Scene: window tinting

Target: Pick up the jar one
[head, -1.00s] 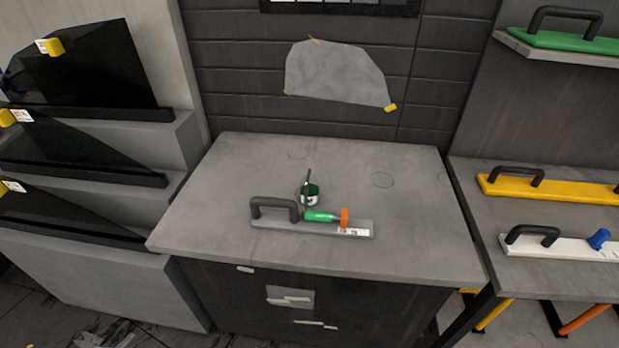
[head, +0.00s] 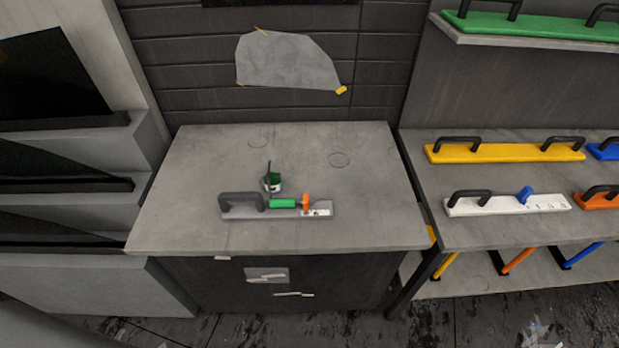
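A small jar (head: 273,183) with green on it and a white band stands on the grey counter top (head: 200,160). A thin dark stick rises from it. A grey tool with a black handle (head: 241,203) lies just in front of the jar and hides part of its base. A green piece (head: 282,203) and an orange piece (head: 305,203) sit on that tool. Neither of my grippers shows in the head view.
A shelf rack on the right holds a yellow tool (head: 505,152), a white tool (head: 508,204) with a blue knob, and a green one (head: 535,25) above. Stepped grey ledges with dark panels (head: 50,75) stand on the left. The counter's left and back are clear.

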